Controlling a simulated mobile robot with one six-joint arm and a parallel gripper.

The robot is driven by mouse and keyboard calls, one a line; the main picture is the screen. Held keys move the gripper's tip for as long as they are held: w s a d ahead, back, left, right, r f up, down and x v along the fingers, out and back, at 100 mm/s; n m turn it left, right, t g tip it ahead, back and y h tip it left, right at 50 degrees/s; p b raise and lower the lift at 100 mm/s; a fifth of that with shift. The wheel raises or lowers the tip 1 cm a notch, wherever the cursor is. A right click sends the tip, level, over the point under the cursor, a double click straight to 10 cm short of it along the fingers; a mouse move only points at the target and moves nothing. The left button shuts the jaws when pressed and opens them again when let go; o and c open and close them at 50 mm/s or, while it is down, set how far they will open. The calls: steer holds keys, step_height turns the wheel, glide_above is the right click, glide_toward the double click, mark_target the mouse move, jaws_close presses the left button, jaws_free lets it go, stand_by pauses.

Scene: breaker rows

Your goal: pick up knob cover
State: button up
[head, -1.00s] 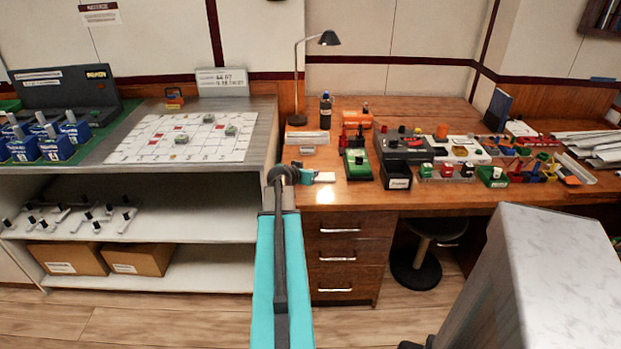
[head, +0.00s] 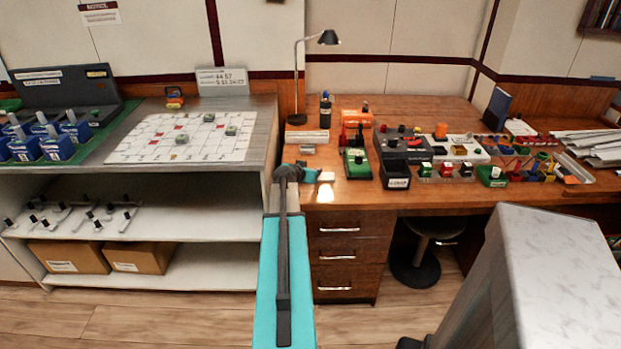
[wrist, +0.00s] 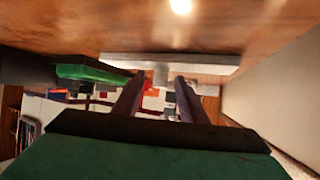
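No thing can be surely told as the knob cover. A small grey block (head: 307,149) lies on the wooden desk in front of a long pale bar or tray (head: 307,137). The wrist view, which looks upside down, shows the grey block (wrist: 160,73) between my fingertips in the picture, with the pale bar (wrist: 215,60) behind it. My gripper (wrist: 160,78) is open, its two dark fingers apart. I cannot tell whether they touch the block. In the head view my gripper is low over the desk's left front, its fingers mostly hidden by my arm.
A green device (head: 357,163) and a black bin (head: 396,176) stand right of my gripper. A lamp (head: 328,38) and dark bottle (head: 325,111) stand behind. The grey-topped shelf unit (head: 262,125) adjoins at left. A marbled pale block (head: 565,260) fills the lower right.

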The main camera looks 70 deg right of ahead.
jaws_close()
steer(key=shift+r, duration=0.1)
